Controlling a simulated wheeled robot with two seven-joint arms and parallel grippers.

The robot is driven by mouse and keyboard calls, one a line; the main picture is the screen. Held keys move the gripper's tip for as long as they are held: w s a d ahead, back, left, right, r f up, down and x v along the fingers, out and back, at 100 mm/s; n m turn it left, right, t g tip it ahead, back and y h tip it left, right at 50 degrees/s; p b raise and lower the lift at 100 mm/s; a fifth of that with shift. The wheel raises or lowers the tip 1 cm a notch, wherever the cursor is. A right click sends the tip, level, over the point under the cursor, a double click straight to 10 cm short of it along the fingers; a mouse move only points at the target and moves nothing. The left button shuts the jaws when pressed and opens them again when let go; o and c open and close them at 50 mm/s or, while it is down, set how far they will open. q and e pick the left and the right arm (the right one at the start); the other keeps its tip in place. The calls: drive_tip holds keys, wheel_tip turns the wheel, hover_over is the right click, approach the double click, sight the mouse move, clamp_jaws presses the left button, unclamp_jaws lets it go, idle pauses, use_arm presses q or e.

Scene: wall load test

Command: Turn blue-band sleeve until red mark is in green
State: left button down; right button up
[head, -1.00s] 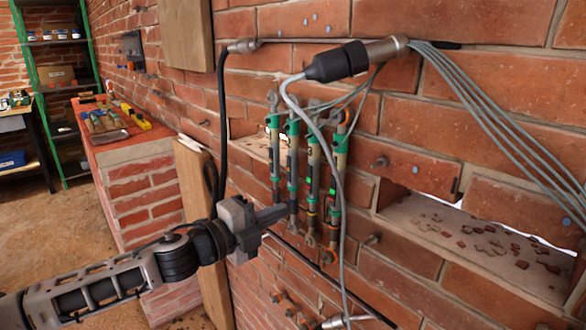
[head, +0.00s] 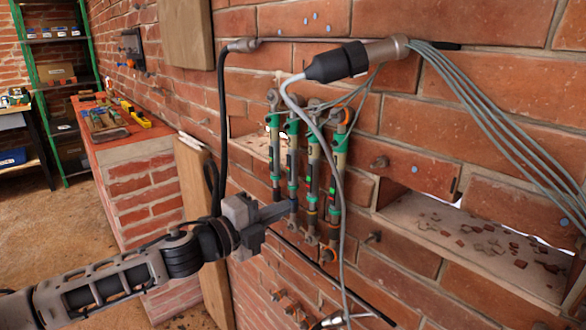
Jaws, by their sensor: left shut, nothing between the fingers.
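The leftmost rod (head: 275,160) and the second rod (head: 292,165) stand nearest my left arm. The third rod (head: 313,170) carries a small red mark (head: 308,184). The rightmost rod (head: 338,160) has a bright green spot (head: 332,190). I cannot make out clearly which sleeve has the blue band. My left gripper (head: 291,205) is shut and empty, its fingertips at the lower part of the second rod; contact cannot be told. My right gripper is not in view.
A thin bundle of cables (head: 480,100) runs right. A ledge (head: 470,245) with rubble lies at right. A brick bench (head: 145,185) with tools stands left.

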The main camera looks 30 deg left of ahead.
use_arm(q)
drive_tip(key=shift+s+a, duration=0.1)
drive_tip(key=shift+s, duration=0.05)
drive_tip(key=shift+s+a, duration=0.15)
drive_tip(key=shift+s, duration=0.15)
idle(0.4)
drive_tip(key=v, duration=0.7)
drive_tip(key=shift+p, duration=0.45)
